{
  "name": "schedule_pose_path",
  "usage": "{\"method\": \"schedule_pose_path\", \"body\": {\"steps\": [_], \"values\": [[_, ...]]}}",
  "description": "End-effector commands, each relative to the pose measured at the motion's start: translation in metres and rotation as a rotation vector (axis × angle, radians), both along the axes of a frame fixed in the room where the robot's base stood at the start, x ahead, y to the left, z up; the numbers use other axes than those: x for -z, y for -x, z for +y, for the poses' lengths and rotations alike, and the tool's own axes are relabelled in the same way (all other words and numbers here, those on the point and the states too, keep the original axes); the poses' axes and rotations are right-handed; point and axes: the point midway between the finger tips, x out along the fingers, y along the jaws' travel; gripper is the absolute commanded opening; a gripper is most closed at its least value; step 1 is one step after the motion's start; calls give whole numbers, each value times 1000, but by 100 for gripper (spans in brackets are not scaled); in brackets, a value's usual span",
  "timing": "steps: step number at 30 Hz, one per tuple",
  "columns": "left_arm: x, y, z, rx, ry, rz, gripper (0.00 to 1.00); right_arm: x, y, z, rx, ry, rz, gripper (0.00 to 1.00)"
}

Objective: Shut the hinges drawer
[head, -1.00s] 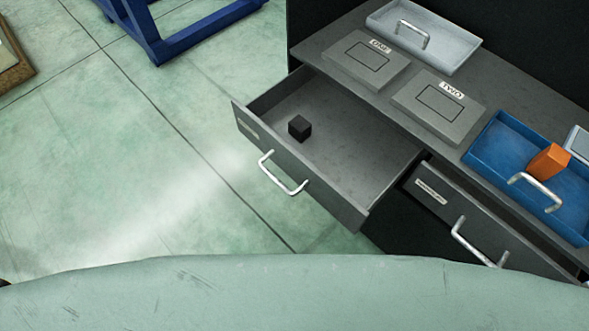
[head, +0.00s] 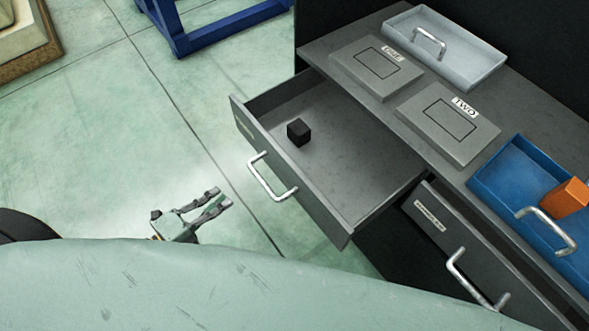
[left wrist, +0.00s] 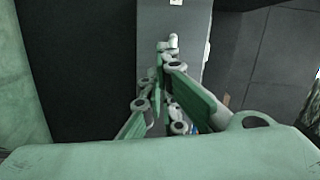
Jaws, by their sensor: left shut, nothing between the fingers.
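A grey drawer (head: 300,185) with a silver bar handle (head: 270,178) is pulled well out of the dark cabinet, and a black cube (head: 299,132) lies inside it. A second grey drawer (head: 420,219) to its right, with its own handle (head: 474,284), stands slightly out. Their labels are too small to read, so I cannot tell which is the hinges drawer. My left gripper (head: 221,197) is shut and empty, left of the open drawer's handle and apart from it in the picture. Its fingers (left wrist: 172,95) also show in the left wrist view. My right gripper is not in view.
On the countertop are two grey plates (head: 376,67) (head: 447,123), a pale tray (head: 480,62) and a blue tray (head: 503,178) with an orange block (head: 566,197). A blue frame (head: 215,29) stands at the back. The green floor left of the drawer is clear.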

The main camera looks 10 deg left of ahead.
Motion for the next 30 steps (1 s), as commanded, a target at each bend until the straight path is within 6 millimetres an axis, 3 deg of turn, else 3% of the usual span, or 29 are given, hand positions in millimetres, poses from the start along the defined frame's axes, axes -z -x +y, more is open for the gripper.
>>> {"method": "schedule_pose_path", "body": {"steps": [3, 6, 11, 16, 24, 30], "values": [[-30, 7, -13, 114, -70, -125, 0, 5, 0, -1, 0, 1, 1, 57], [-40, 8, -19, 150, -91, -165, 0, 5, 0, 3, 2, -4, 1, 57], [-42, -5, -30, 152, -88, -171, 0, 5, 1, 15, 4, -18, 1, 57], [-43, -34, -51, 151, -87, -172, 0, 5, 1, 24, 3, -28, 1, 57], [-41, -77, -85, 149, -86, -170, 0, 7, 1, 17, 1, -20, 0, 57], [-41, -96, -100, 148, -86, -167, 0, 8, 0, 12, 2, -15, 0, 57]]}}
